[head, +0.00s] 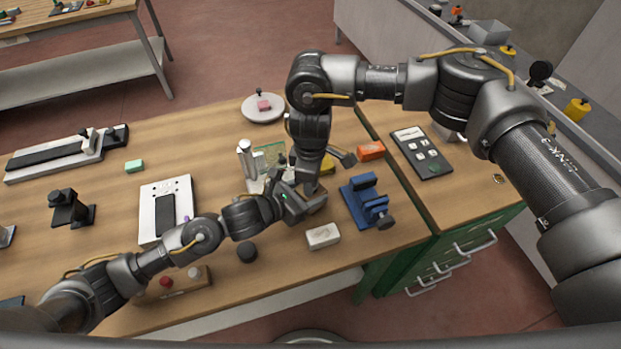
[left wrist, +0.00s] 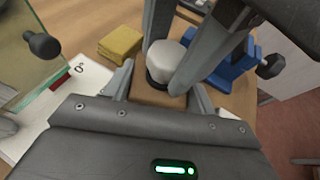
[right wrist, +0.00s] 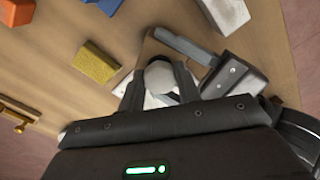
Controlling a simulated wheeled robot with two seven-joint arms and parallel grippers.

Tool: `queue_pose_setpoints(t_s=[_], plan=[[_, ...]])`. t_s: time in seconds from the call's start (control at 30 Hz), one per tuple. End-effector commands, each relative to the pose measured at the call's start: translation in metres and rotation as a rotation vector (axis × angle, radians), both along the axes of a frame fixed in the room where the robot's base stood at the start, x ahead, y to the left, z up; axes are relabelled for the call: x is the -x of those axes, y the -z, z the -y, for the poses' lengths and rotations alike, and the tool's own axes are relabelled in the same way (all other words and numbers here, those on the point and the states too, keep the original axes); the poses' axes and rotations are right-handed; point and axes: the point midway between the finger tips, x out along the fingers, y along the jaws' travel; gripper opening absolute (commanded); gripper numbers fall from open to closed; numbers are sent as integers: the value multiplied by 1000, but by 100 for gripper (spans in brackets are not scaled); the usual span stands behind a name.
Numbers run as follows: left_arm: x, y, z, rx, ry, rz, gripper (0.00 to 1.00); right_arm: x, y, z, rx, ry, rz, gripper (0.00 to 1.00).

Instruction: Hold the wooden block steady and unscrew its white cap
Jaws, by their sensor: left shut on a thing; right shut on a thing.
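The wooden block (left wrist: 155,98) stands between the fingers of my left gripper (left wrist: 162,92), which is shut on its sides. The white cap (left wrist: 168,56) sits on top of the block, above a dark ring. My right gripper (right wrist: 160,85) comes from above and is shut on the cap, a finger on each side; the cap (right wrist: 159,72) also shows in the right wrist view. In the head view both grippers meet over the block (head: 318,204), which they mostly hide, and the cap is hidden there. I cannot tell whether the cap has turned.
A blue vise (head: 365,202) stands just right of the block. A white block (head: 322,236) lies in front, with a black knob (head: 247,252) to its left. A yellow block (left wrist: 120,44), an orange box (head: 370,150) and a glass pane on a stand (head: 268,158) are close behind.

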Motion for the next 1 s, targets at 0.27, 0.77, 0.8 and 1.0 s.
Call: queue_pose_setpoints(t_s=[0.27,0.77,0.8,1.0], plan=[[1,2,0,-3,1,-2,0,-1,0,0,1,-697,2,6],[1,1,0,-3,3,-1,0,0,-2,-1,1,-1982,4,6],[1,1,0,-3,3,-1,0,0,-2,-2,1,-2086,5,6],[1,2,0,-3,4,-1,0,0,-2,-2,1,-2606,5,6]])
